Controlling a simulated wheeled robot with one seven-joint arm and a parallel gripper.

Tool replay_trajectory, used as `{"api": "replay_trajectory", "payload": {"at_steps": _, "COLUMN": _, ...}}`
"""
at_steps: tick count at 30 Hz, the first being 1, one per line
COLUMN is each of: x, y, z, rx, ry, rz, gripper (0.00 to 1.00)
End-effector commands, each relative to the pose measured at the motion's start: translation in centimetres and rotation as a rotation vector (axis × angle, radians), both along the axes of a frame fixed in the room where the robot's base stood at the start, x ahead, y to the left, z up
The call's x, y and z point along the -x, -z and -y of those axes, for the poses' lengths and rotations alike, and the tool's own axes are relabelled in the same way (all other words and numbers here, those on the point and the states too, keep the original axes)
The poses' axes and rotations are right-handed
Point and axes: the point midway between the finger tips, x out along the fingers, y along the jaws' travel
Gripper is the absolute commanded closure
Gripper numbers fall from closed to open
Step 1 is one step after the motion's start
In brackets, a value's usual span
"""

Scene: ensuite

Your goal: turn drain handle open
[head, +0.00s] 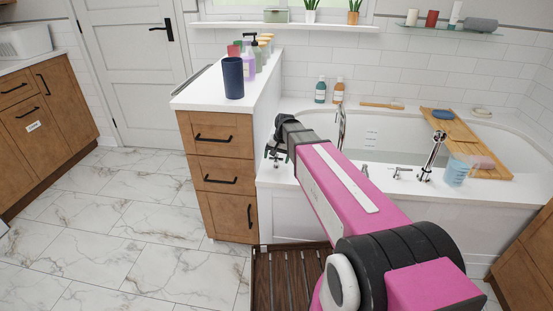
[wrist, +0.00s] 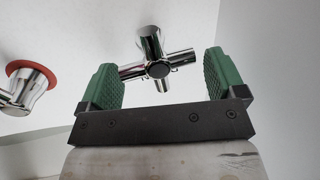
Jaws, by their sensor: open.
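A chrome cross-shaped handle (wrist: 158,69), which looks like the drain handle, is in the upper middle of the wrist view. It has several short arms around a dark-centred hub. My gripper (wrist: 160,66) is open, with one green ribbed pad on each side of the handle. The handle's left arm reaches close to the left pad; I cannot tell if they touch. A gap shows between the handle and the right pad. In the head view my gripper (head: 274,148) is at the left end of the bathtub (head: 345,207), beside the drawer cabinet, and mostly hides the handle.
A chrome fitting with a red ring (wrist: 30,82) is left of the handle. The drawer cabinet (head: 222,145) carries a dark blue cup (head: 233,78) and bottles. Chrome taps (head: 432,155) and a wooden bath tray (head: 452,130) are farther right. The marble floor at left is clear.

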Motion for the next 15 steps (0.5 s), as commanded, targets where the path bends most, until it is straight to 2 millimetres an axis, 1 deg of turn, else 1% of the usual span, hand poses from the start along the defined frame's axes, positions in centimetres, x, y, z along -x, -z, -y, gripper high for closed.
{"api": "replay_trajectory", "payload": {"at_steps": 4, "x": -0.04, "y": 0.76, "z": -0.14, "rx": 0.000, "ry": 0.000, "rz": 0.000, "gripper": 0.11}}
{"api": "replay_trajectory", "payload": {"at_steps": 13, "x": -0.02, "y": 0.86, "z": -0.14, "rx": 0.000, "ry": 0.000, "rz": 0.000, "gripper": 0.11}}
{"api": "replay_trajectory", "payload": {"at_steps": 14, "x": -0.02, "y": 0.86, "z": -0.15, "rx": 0.000, "ry": 0.000, "rz": 0.000, "gripper": 0.21}}
{"api": "replay_trajectory", "payload": {"at_steps": 15, "x": -0.02, "y": 0.85, "z": -0.15, "rx": 0.000, "ry": 0.000, "rz": 0.000, "gripper": 0.34}}
